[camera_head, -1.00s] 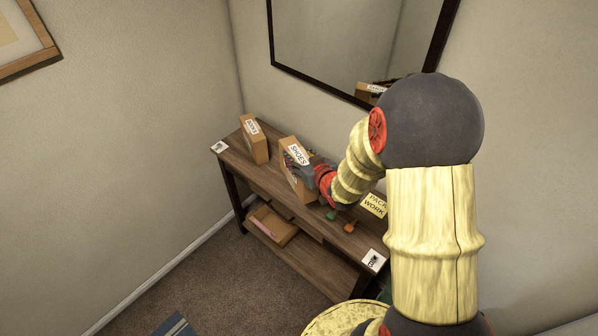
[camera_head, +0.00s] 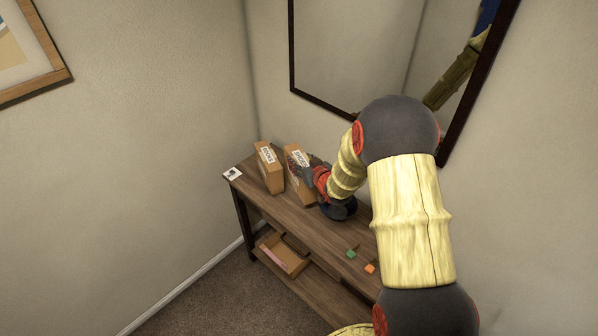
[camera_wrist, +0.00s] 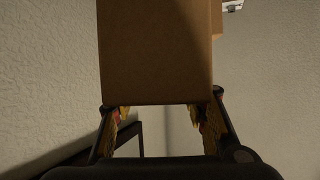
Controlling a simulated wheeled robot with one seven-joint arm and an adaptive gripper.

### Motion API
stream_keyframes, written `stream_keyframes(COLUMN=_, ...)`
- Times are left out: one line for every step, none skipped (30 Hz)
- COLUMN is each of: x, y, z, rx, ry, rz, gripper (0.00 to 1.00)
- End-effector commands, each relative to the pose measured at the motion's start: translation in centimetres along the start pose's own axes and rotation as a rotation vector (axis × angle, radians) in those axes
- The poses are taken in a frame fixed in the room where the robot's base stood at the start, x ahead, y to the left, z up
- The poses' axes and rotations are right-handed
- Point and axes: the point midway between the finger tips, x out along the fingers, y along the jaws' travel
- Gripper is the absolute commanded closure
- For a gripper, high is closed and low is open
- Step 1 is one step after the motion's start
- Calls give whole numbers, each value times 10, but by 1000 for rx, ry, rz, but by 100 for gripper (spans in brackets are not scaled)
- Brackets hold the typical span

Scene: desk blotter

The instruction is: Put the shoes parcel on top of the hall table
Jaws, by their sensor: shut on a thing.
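The shoes parcel (camera_head: 296,165) is a brown cardboard box with a white label. It stands upright over the far part of the hall table (camera_head: 317,231), a dark wooden table with a lower shelf. I cannot tell if its base touches the tabletop. My gripper (camera_head: 308,174) is shut on the parcel from its right side. In the wrist view the parcel (camera_wrist: 155,52) fills the upper middle, with a finger along each side.
A second labelled brown parcel (camera_head: 267,173) stands just left of the held one. A green block (camera_head: 351,254) and an orange block (camera_head: 370,268) lie nearer. A tray (camera_head: 284,258) sits on the shelf. A mirror (camera_head: 350,55) hangs behind.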

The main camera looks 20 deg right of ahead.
Motion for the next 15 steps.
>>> stream_keyframes(x=11, y=1, z=8, rx=0, ry=0, rz=-1, gripper=100)
stream_keyframes(x=16, y=2, z=10, rx=0, ry=0, rz=-1, gripper=100)
stream_keyframes(x=22, y=3, z=13, rx=0, ry=1, rz=0, gripper=100)
stream_keyframes(x=26, y=3, z=15, rx=0, ry=1, rz=0, gripper=100)
stream_keyframes(x=30, y=4, z=17, rx=0, ry=2, rz=0, gripper=100)
stream_keyframes(x=34, y=4, z=18, rx=0, ry=3, rz=1, gripper=100)
stream_keyframes(x=37, y=5, z=20, rx=0, ry=3, rz=1, gripper=100)
stream_keyframes(x=39, y=5, z=20, rx=0, ry=3, rz=1, gripper=100)
stream_keyframes(x=41, y=5, z=21, rx=0, ry=3, rz=1, gripper=100)
stream_keyframes(x=42, y=6, z=21, rx=0, ry=4, rz=1, gripper=100)
stream_keyframes(x=43, y=6, z=22, rx=0, ry=4, rz=1, gripper=100)
stream_keyframes(x=44, y=6, z=22, rx=0, ry=4, rz=1, gripper=100)
stream_keyframes(x=46, y=6, z=23, rx=0, ry=3, rz=1, gripper=100)
stream_keyframes(x=48, y=6, z=24, rx=0, ry=3, rz=1, gripper=100)
stream_keyframes(x=51, y=6, z=27, rx=0, ry=3, rz=1, gripper=100)
